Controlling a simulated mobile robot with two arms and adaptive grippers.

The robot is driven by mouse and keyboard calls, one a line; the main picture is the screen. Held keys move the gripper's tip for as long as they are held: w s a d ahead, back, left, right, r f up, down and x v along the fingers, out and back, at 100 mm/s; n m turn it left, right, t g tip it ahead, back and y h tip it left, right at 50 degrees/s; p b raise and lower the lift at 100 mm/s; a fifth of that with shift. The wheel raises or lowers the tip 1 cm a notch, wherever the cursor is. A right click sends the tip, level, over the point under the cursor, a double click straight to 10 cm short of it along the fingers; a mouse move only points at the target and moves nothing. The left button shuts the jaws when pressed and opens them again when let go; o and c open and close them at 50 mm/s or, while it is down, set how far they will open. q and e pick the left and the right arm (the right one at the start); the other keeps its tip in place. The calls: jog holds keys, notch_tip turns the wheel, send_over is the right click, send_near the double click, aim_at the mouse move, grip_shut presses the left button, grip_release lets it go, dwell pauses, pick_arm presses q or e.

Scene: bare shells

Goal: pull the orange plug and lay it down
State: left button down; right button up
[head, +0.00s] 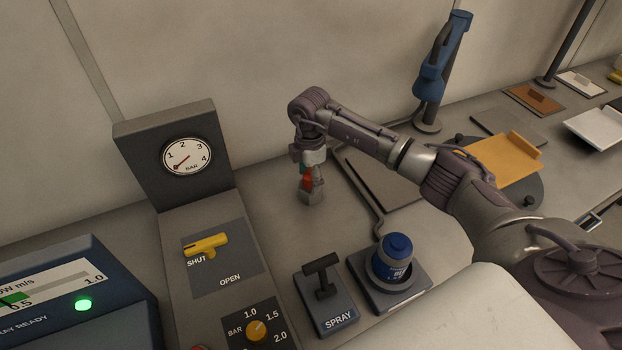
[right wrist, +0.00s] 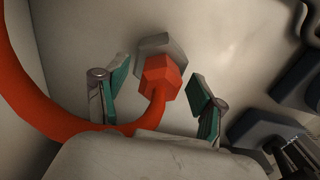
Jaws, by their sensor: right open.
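The orange plug (head: 308,181) sits at a grey socket block (head: 312,197) on the bench in the head view. In the right wrist view the plug (right wrist: 162,76) is a faceted orange head against the grey socket (right wrist: 165,45), with a thick orange hose (right wrist: 25,85) curving off to the left. My right gripper (head: 312,163) comes down over the plug from above. Its green-padded fingers (right wrist: 158,84) stand apart on either side of the plug, with gaps visible in the right wrist view. The gripper hides part of the plug in the head view. My left gripper is out of view.
Left of the plug is a gauge panel (head: 155,130) with a yellow handle (head: 206,245). In front stand a spray lever (head: 321,275) and a blue canister (head: 394,258) on a base. A blue tool on a stand (head: 436,80) rises behind my right arm. Bench just left of the socket is clear.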

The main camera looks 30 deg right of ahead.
grip_shut()
dwell(0.3)
jog(key=shift+r, duration=0.15)
jog(key=shift+r+p, duration=2.3)
jog(key=shift+r, duration=0.55)
